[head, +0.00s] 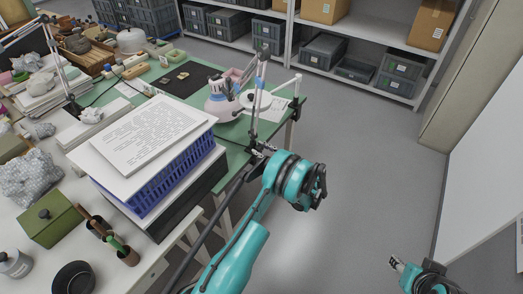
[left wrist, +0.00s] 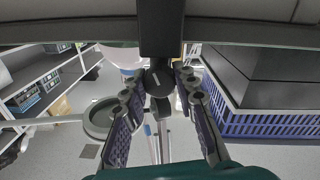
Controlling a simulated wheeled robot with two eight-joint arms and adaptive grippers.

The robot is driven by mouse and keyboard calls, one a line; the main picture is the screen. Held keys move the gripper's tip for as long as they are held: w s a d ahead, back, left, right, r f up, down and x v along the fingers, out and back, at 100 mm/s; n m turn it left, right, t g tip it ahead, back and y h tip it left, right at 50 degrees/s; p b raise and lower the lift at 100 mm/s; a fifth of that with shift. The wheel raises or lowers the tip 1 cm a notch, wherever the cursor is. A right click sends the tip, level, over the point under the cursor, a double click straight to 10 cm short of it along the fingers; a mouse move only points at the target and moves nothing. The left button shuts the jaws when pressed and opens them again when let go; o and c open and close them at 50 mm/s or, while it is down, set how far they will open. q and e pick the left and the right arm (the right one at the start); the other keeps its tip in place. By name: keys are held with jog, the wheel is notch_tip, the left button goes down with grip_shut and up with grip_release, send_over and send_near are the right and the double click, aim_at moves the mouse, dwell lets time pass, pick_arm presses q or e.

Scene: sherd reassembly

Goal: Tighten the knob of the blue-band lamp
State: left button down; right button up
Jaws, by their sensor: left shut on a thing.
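The blue-band lamp (head: 261,78) stands at the right edge of the green table, with a pale arm and a blue band on its post. Its dark clamp sits at the table edge, mostly behind my gripper. My left gripper (head: 261,151) is at this clamp. In the left wrist view, its two fingers (left wrist: 160,84) are shut on a dark round knob (left wrist: 158,77), one on each side. The lamp's round head (left wrist: 102,117) also shows there, at left. My right gripper (head: 396,264) is low at the right, away from the table; its jaw opening is unclear.
A blue crate (head: 160,182) with papers (head: 150,133) on top stands left of my left arm. Shelves with grey bins stand behind. The floor to the right is clear.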

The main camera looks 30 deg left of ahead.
pick_arm(q)
jog(key=m, duration=0.4)
jog(key=shift+m, duration=0.3)
jog(key=c, duration=1.2)
grip_release()
jog(key=shift+d, duration=0.1)
jog(key=d, duration=0.7)
jog(key=s+d, duration=0.1)
jog(key=d, duration=0.3)
jog(key=shift+s+d, duration=0.1)
jog(key=shift+d, duration=0.25)
